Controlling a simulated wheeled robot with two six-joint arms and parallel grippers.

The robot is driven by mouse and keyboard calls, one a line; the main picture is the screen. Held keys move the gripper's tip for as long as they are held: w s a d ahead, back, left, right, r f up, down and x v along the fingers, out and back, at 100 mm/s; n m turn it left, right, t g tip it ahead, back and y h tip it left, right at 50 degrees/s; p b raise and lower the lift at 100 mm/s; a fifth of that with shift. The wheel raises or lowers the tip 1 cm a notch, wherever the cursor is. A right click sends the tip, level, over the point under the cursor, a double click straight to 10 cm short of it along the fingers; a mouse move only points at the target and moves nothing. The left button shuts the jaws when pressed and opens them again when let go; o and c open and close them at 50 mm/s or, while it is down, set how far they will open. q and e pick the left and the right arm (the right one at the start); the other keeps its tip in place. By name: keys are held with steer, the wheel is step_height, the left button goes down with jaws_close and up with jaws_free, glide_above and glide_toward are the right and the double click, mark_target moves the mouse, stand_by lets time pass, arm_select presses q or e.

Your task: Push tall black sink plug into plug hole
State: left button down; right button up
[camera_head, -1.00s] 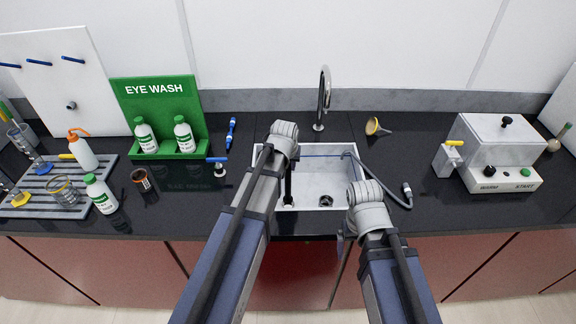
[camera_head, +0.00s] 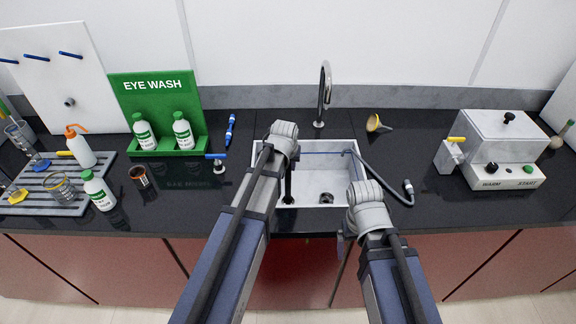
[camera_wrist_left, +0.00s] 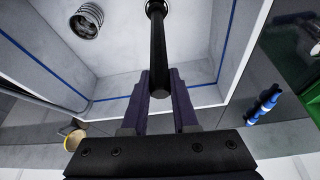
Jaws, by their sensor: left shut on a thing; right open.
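The tall black sink plug (camera_wrist_left: 158,50) is a long dark rod between the two fingers of my left gripper (camera_wrist_left: 164,78), which is shut on it. In the head view the plug (camera_head: 288,185) stands roughly upright in the left part of the white sink (camera_head: 312,186). Its lower end meets a metal ring, the plug hole (camera_wrist_left: 149,6), at the top edge of the left wrist view. I cannot tell how deep it sits. My right gripper (camera_head: 343,243) is open at the sink's front right edge, mostly hidden behind its wrist, with nothing seen in it.
A ribbed metal cup-like piece (camera_wrist_left: 87,20) lies in the sink, right of the plug in the head view. A tap (camera_head: 323,95) stands behind the sink, and a grey hose (camera_head: 378,178) runs over its right rim. Bottles and a white machine (camera_head: 493,150) stand farther off.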

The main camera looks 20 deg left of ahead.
arm_select(q)
steer(key=shift+f+b, duration=0.6)
steer(key=shift+f, duration=0.05)
steer(key=c, duration=0.6)
jaws_free()
steer(key=shift+r, duration=0.1)
steer(key=shift+r, duration=0.1)
steer(key=p+v, duration=0.7)
steer(key=shift+s+r, duration=0.2)
steer(key=shift+r, duration=0.1)
steer(key=shift+f, duration=0.1)
